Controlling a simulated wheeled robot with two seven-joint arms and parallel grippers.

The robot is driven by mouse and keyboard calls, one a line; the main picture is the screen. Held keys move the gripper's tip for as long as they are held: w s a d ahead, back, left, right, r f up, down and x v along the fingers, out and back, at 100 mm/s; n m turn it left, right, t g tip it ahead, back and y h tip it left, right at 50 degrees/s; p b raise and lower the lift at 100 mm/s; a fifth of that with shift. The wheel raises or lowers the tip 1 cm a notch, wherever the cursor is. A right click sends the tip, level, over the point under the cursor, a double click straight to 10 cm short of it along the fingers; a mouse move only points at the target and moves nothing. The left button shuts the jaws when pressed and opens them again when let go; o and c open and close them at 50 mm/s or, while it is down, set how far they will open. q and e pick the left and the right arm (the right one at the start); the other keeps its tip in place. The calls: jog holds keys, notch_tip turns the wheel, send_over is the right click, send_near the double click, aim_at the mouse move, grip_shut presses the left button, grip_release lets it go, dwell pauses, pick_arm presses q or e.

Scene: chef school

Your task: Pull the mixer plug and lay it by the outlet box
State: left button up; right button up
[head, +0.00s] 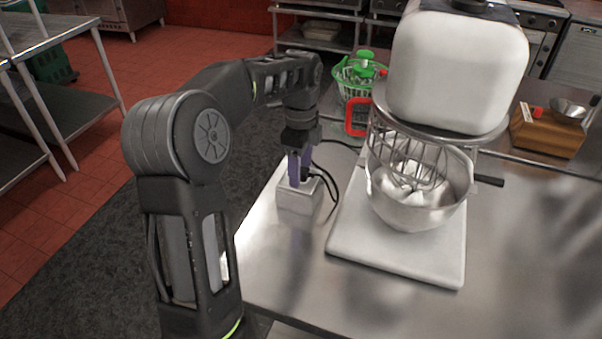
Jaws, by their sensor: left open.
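The outlet box (297,201) is a small pale block near the left edge of the steel table. My left gripper (297,176), with purple fingers, points down at the top of this box and is open. A dark plug (314,174) shows at the top of the box, just right of the fingers. I cannot tell whether the fingers touch it. Black cord (332,188) loops from there toward the mixer. The mixer (455,70) is large and white, with a wire guard and a steel bowl (420,205) on a pale base. My right gripper is not in view.
A green salad spinner (358,78) and a red-framed object (355,117) stand behind the box. A wooden box with a metal pan (548,132) is at the back right. The steel table (285,270) is bare in front of the outlet box and right of the mixer.

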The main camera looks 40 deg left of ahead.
pick_arm(q)
jog(key=shift+p, duration=0.3)
dwell(0.7)
jog(key=shift+c, duration=0.5)
grip_shut()
jog(key=shift+r, duration=0.1)
dwell(0.5)
jog(key=shift+r+p, duration=2.65)
jog(key=shift+r, duration=0.3)
